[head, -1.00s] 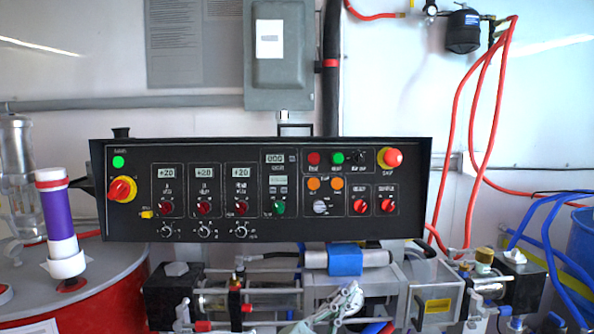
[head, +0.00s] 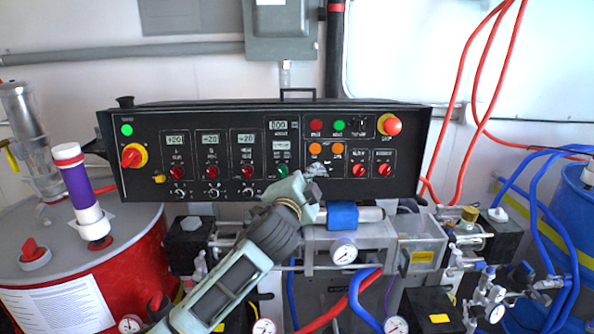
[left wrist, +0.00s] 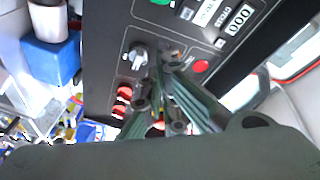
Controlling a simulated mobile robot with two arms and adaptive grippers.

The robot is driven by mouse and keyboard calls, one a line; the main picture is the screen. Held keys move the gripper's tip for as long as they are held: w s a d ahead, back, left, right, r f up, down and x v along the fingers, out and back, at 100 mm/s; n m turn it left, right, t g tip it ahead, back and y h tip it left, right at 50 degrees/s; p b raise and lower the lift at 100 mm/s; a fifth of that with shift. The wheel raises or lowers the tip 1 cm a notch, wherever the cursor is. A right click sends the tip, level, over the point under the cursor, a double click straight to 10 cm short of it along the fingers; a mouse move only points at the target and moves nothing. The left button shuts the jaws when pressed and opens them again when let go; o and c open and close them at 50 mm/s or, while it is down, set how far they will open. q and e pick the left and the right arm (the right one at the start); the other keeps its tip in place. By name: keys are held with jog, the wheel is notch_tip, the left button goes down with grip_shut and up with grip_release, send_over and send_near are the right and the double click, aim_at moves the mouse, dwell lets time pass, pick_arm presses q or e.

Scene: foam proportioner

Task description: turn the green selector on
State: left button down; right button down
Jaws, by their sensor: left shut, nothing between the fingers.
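The green selector (head: 282,171) is a small green knob low in the middle of the black control panel (head: 380,190), under a small display. In the left wrist view the green knob (left wrist: 160,2) is cut by the top edge. My left gripper (head: 302,186) is shut and empty, in front of the panel's lower edge, just right of and below the green selector. In the left wrist view its fingertips (left wrist: 165,62) are beside the grey knob (left wrist: 138,56), apart from the green one. Whether they touch the panel I cannot tell. My right gripper is not in view.
Red knobs (head: 359,170), orange buttons (head: 315,149) and a red emergency button (head: 391,124) lie right of the selector. A blue-banded cylinder (head: 342,215), gauges and hoses sit below the panel. A red drum (head: 140,270) stands at left.

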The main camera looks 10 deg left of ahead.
aim_at(282, 172)
pick_arm(q)
jog(key=w+a, duration=0.1)
jog(key=w+a+f+p, duration=0.1)
jog(key=w, duration=0.1)
jog(key=w+a+f+p, duration=0.1)
jog(key=shift+w, duration=0.15)
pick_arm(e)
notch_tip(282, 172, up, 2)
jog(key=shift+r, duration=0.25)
pick_arm(q)
jog(key=shift+a, duration=0.1)
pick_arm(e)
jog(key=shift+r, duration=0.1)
